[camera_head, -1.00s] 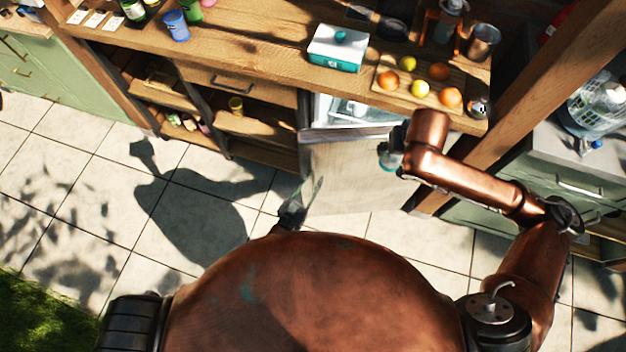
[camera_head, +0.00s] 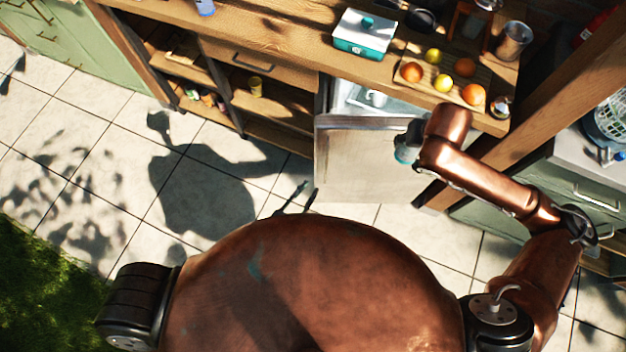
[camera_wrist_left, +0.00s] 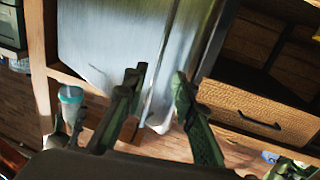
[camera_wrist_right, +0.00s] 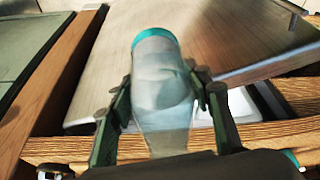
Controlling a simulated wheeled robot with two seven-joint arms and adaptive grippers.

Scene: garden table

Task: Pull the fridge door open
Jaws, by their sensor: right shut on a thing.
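The fridge door (camera_head: 365,165) is a pale panel under the counter and stands ajar. Part of the fridge's white inside (camera_head: 370,98) shows behind its top edge. My left gripper (camera_head: 297,199) is open near the door's lower left side, partly hidden by my body. In the left wrist view the door (camera_wrist_left: 110,45) is just past the open fingers, with its edge between them in the picture; contact is unclear. My right gripper (camera_wrist_right: 160,95) is shut on a clear bottle with a teal end (camera_wrist_right: 155,37), held in front of the door's upper right; the bottle also shows in the head view (camera_head: 404,154).
The wooden counter (camera_head: 290,50) holds a teal and white box (camera_head: 364,35), a board with fruit and a metal cup (camera_head: 513,40). Open shelves (camera_head: 270,130) stand left of the fridge, and a wooden post (camera_head: 545,95) stands right. Tiled floor is clear at left.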

